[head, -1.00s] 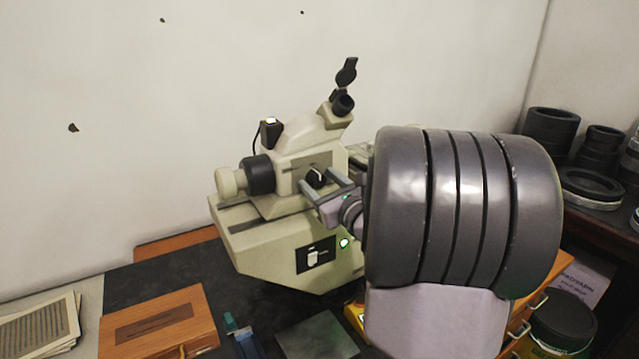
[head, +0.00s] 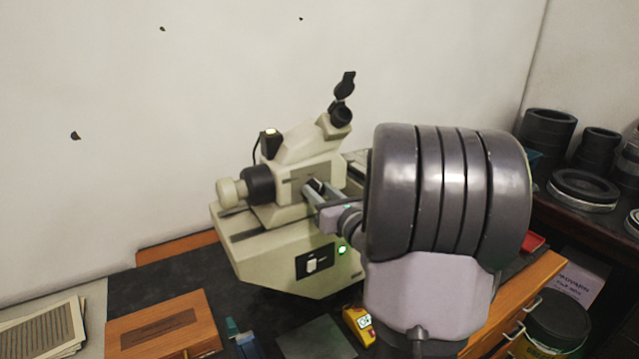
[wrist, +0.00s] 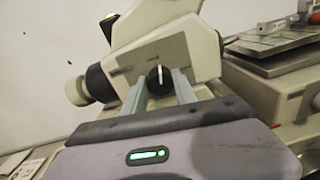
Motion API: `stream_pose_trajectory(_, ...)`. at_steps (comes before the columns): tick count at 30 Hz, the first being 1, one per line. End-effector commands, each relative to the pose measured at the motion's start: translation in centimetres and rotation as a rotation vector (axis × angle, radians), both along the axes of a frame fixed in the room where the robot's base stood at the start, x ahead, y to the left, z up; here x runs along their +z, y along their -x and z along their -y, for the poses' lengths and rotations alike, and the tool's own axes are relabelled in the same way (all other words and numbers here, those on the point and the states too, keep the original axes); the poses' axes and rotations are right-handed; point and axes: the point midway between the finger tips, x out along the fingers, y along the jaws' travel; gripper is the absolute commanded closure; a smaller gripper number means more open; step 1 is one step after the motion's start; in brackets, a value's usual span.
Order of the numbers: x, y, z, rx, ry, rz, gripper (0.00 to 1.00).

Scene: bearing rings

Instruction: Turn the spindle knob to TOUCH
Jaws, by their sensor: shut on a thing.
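The spindle knob (head: 316,185) is a small black knob with a white pointer line on the grey plate of the cream machine (head: 275,250). In the wrist view the knob (wrist: 160,77) sits between the two fingers, its white line close to upright. My gripper (wrist: 159,86) is shut on the knob, one finger on each side; in the head view my gripper (head: 318,193) reaches it from the right. The plate's lettering, including TOUCH, is too small to read. My arm hides part of the machine's right side in the head view.
A black eyepiece (head: 341,115) rises above the machine. A lit green lamp (head: 342,251) and a white switch (head: 311,265) are on its front. A wooden box (head: 160,325) and a yellow meter (head: 358,322) lie in front. Black rings (head: 583,185) stand on the right shelf.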

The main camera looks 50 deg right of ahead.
Motion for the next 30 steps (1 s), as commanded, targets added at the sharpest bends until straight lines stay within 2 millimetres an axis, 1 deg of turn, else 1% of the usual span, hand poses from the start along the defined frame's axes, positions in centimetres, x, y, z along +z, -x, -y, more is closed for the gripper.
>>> stream_pose_trajectory(1, 0.51, 0.03, 0.00, 0.000, -0.043, 0.011, 1.00)
stream_pose_trajectory(30, 0.46, 0.09, 0.17, -0.001, -0.911, 0.286, 1.00)
